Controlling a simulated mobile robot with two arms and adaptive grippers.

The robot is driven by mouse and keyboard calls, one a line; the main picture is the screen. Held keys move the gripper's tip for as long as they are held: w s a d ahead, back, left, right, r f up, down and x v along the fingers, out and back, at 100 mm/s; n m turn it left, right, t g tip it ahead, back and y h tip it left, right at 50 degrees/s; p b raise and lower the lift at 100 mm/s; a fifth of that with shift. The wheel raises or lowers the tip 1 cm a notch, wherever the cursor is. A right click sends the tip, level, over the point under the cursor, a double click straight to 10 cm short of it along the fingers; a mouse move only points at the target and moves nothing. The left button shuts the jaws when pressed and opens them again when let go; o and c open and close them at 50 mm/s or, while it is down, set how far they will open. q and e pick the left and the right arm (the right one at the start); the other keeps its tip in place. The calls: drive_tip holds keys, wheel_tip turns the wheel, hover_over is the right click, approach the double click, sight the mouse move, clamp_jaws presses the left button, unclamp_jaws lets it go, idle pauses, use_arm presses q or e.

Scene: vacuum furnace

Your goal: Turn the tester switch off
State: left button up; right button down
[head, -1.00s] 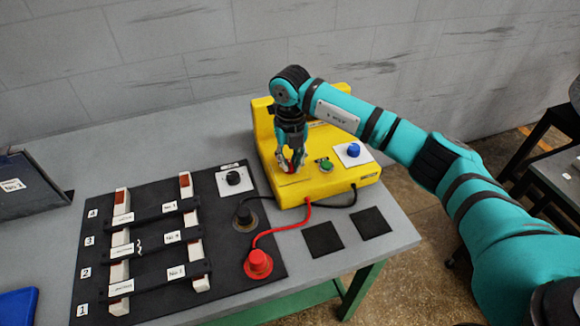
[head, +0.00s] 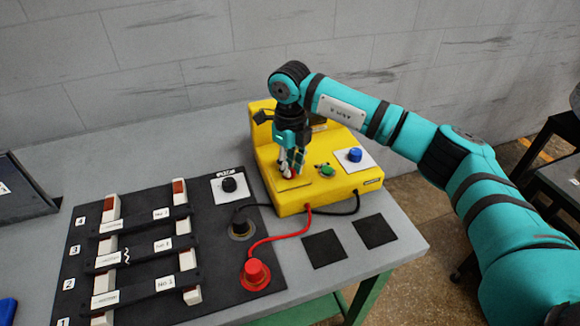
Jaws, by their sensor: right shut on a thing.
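The yellow tester (head: 325,188) stands at the back right of the grey table. A green knob (head: 326,170) and a blue knob (head: 355,155) on a white plate sit on its top. My right gripper (head: 291,172) points down over the left part of the tester's top, left of the green knob. It is shut on a small red part, probably the tester switch, which its fingers mostly hide. I cannot tell the switch's position. My left gripper is not in view.
A black mat (head: 205,300) holds several heater bars, a black knob (head: 229,185) on a white plate, a black plug (head: 242,226) and a red plug (head: 255,273). Red and black cables run to the tester. Two black squares (head: 324,249) lie on the table front.

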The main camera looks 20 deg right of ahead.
drive_tip(key=shift+r, duration=0.1)
drive_tip(key=c, duration=1.4)
unclamp_jaws()
wheel_tip(320, 180, up, 12)
drive_tip(key=shift+f, duration=0.1)
